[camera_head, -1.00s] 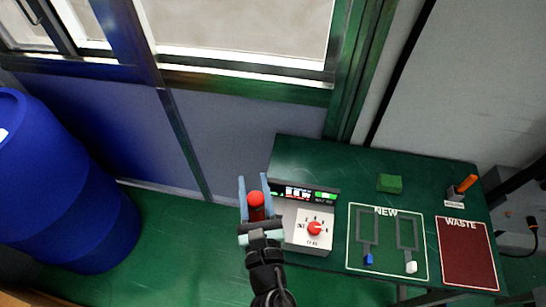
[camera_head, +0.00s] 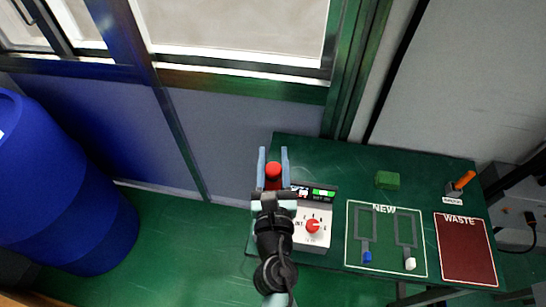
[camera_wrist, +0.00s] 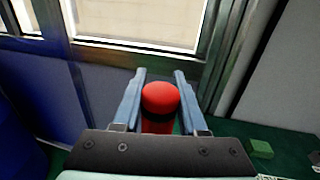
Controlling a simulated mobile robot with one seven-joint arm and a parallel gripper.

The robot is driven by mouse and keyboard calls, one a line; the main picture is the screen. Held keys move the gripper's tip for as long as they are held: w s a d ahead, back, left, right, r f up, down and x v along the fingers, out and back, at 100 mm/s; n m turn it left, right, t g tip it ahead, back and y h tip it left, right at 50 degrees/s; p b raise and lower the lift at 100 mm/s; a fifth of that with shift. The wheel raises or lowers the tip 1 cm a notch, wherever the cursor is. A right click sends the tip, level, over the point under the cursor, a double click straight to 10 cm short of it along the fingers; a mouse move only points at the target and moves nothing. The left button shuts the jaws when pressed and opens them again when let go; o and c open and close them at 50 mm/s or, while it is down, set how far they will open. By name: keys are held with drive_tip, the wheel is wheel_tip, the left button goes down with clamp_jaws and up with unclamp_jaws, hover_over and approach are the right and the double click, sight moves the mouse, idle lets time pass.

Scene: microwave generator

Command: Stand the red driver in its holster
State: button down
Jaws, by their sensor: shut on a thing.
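The red driver (camera_head: 273,171) stands roughly upright between the blue-grey fingers of my gripper (camera_head: 273,164), which is shut on it. Its rounded red top and a dark band below show in the wrist view (camera_wrist: 160,97), between both fingers (camera_wrist: 160,90). The lower part of the driver is hidden by my gripper. My gripper is over the left side of the green table, by the back left of the grey control box. I cannot make out an empty holster for the red driver. An orange-handled driver (camera_head: 464,180) leans in a small labelled holder (camera_head: 453,201) at the right.
The control box (camera_head: 312,228) has a red knob and lit display, partly covered by my arm. A green block (camera_head: 387,180), the NEW mat (camera_head: 386,258) with two forked parts, and the red WASTE mat (camera_head: 466,250) lie on the table (camera_head: 330,160). A blue barrel (camera_head: 60,190) stands left.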

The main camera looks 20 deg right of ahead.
drive_tip(key=shift+f+b, duration=2.9)
drive_tip(key=shift+b, duration=0.1)
drive_tip(key=shift+f+b, duration=0.3)
drive_tip(key=shift+f+b, duration=2.4)
drive_tip(key=shift+f, duration=0.25)
drive_tip(key=shift+f+b, duration=0.35)
drive_tip(key=shift+b, duration=0.2)
drive_tip(key=shift+f, duration=0.1)
drive_tip(key=shift+c, duration=2.1)
unclamp_jaws()
drive_tip(key=shift+o, duration=0.2)
drive_tip(key=shift+f, duration=0.1)
drive_tip(key=shift+f, duration=0.1)
